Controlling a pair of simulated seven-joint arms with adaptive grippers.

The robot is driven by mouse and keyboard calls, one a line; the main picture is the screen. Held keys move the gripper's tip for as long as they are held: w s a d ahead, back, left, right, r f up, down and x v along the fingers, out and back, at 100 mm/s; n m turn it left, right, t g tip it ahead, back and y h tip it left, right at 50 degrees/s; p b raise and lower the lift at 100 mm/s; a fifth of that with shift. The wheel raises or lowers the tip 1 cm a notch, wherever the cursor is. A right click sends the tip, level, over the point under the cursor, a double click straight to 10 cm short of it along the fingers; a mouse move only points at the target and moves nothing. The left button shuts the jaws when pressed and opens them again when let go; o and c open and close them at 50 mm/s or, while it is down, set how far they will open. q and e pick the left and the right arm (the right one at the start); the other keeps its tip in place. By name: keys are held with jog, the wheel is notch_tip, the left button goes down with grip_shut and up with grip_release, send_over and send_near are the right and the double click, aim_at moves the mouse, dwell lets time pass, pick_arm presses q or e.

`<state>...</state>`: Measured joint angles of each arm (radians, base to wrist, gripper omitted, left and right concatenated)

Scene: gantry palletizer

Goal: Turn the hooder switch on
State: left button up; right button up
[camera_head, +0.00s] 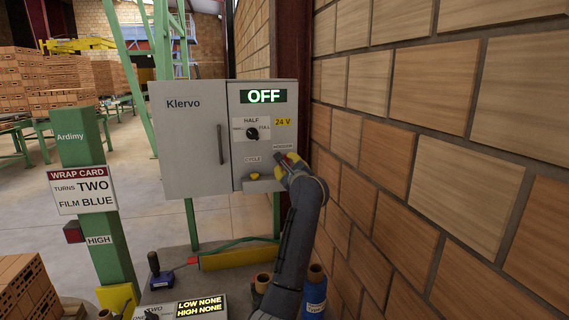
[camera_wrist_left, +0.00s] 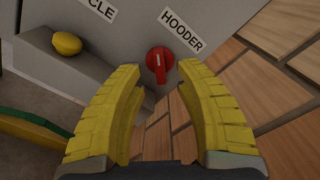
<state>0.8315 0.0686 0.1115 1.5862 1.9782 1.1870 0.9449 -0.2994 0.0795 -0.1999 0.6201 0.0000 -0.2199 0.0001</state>
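The hooder switch is a round red knob (camera_wrist_left: 160,60) with a pale line, under the HOODER label (camera_wrist_left: 182,30) on the grey cabinet face. My left gripper (camera_wrist_left: 159,80) has yellow fingers spread apart, with the knob just beyond and between the tips. I cannot tell if they touch it. In the head view my left gripper (camera_head: 284,164) is at the cabinet's lower right and mostly covers the knob. The cabinet (camera_head: 190,145) has a display (camera_head: 263,96) reading OFF. My right gripper is not in view.
A brick wall (camera_head: 440,130) stands close on the right of the cabinet. A yellow button (camera_wrist_left: 66,43) sits on a ledge left of the knob. A black selector (camera_head: 252,133) is above. A small table below holds a joystick (camera_head: 157,265) and a blue container (camera_head: 314,297).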

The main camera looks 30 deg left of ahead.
pick_arm(q)
jog(key=shift+x, duration=1.9)
jog(key=shift+c, duration=0.3)
grip_shut()
